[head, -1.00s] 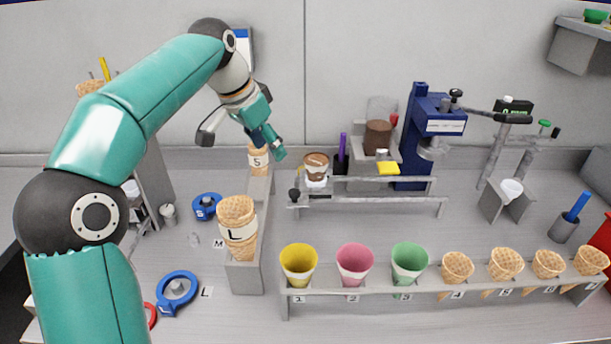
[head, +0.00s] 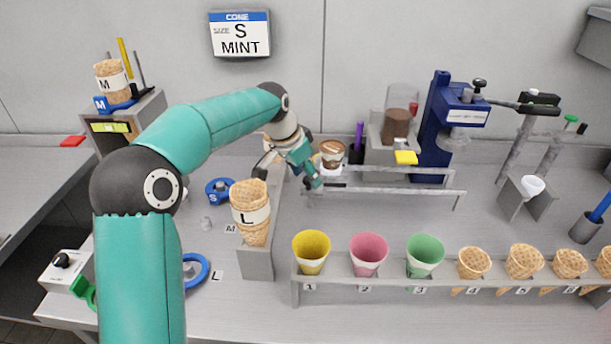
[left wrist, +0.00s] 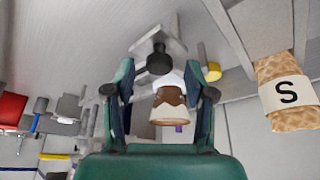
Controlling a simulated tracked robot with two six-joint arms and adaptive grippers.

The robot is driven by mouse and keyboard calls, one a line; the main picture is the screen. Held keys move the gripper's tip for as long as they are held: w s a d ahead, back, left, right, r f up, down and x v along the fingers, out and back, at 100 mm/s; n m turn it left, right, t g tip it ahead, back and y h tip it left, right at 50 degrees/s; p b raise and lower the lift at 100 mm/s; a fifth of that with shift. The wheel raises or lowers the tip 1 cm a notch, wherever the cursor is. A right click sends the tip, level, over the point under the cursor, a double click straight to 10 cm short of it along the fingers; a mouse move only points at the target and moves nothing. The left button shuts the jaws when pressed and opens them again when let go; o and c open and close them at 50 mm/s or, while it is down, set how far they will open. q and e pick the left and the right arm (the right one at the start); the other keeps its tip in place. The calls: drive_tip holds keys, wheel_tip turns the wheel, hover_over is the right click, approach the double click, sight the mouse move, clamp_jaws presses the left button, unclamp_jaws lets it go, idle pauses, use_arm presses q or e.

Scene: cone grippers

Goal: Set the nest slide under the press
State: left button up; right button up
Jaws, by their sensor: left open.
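The nest slide is a white nest (head: 333,171) at the left end of two grey rails (head: 405,190). A brown-and-white cone (head: 333,153) stands upright in it. The blue press (head: 437,125) stands to the right, behind the rails, and the nest is clear of it. My left gripper (head: 314,184) is open at the slide's left end. In the left wrist view the slide's black knob (left wrist: 159,62) shows between the open fingertips (left wrist: 158,72), with the cone (left wrist: 169,110) just beyond. I cannot tell whether the fingers touch the knob. My right gripper is not in view.
A grey cone holder with a large L cone (head: 251,212) stands left of the rails. A front rack (head: 450,284) holds coloured cups and several waffle cones. A wall sign (head: 240,36) reads size S, mint. A funnel stand (head: 520,205) is at the right.

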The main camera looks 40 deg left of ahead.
use_arm(q)
drive_tip(key=shift+w+d+f, duration=0.1)
drive_tip(key=shift+w+f, duration=0.05)
drive_tip(key=shift+f, duration=0.4)
clamp_jaws()
